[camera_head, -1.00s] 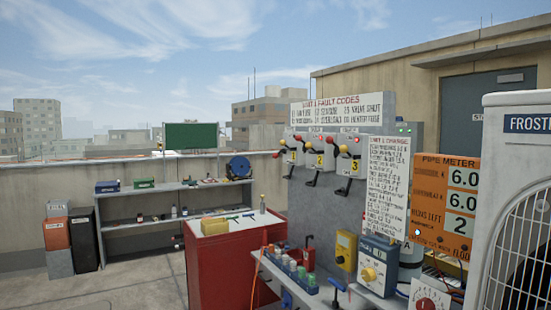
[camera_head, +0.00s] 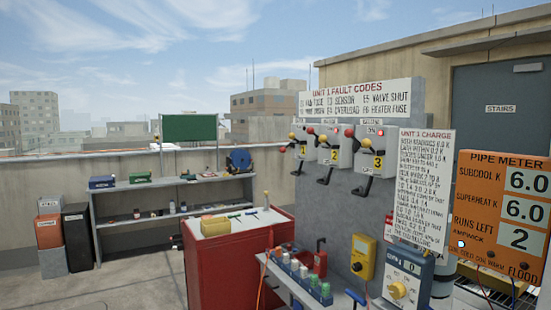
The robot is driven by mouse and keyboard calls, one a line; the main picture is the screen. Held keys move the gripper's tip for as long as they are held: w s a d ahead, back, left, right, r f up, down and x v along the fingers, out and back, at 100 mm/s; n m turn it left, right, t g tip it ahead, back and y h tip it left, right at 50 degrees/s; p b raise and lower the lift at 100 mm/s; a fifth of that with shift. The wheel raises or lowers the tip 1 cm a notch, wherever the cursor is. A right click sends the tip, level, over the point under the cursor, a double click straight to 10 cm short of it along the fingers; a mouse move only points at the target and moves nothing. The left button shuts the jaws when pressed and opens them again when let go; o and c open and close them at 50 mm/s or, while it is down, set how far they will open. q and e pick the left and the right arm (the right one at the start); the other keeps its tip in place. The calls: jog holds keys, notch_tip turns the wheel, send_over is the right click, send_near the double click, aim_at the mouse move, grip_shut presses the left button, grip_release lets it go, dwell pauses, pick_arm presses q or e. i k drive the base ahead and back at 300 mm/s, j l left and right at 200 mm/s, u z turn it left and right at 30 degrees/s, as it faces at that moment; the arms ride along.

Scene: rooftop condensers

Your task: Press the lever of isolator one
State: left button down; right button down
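Three grey isolator boxes hang in a row on the grey wall panel, with yellow labels that read 1, 2 and 3. Isolator one (camera_head: 303,143) is the leftmost. Neither of my grippers shows in this view.
A red cabinet (camera_head: 228,268) stands below and left of the isolators. A bench (camera_head: 290,285) with several bottles, a yellow meter (camera_head: 363,257) and a blue gauge box (camera_head: 405,276) lies in front. An orange pipe meter board (camera_head: 502,215) is at right.

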aim_at(282, 150)
jog(key=i+j+u, duration=0.2)
jog(key=i, duration=1.2)
jog(key=i+j+u, duration=0.2)
jog(key=i, duration=1.25)
